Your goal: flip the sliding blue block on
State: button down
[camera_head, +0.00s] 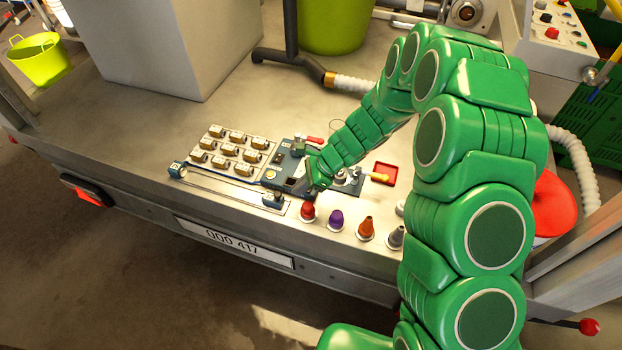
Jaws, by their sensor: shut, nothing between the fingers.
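A low rail (225,187) runs along the front of the control panel on the trailer bed. A small blue block (175,169) with a pale mark is at its left end, and a darker blue block (273,200) is at its right end. I cannot tell from this view which of them slides. My gripper (297,188) is shut and empty, pointing down over the right part of the panel, just right of and behind the right-hand block. The fingertips are small and dark here, and I cannot tell whether they touch the panel.
Several cream switches (228,144) stand behind the rail. A blue-grey plate (276,172) lies beside them. A red tray (384,173) is right of my wrist. Bare metal lies left of the rail.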

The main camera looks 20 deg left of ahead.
jog(key=shift+s+a+f, duration=0.1)
jog(key=shift+s+a, duration=0.25)
jog(key=shift+a, duration=0.3)
jog(key=shift+s+a+f, duration=0.1)
jog(key=shift+s+a, duration=0.2)
jog(key=shift+a, duration=0.35)
jog(key=shift+a, duration=0.1)
jog(key=a, duration=2.3)
jog(key=shift+a, duration=0.1)
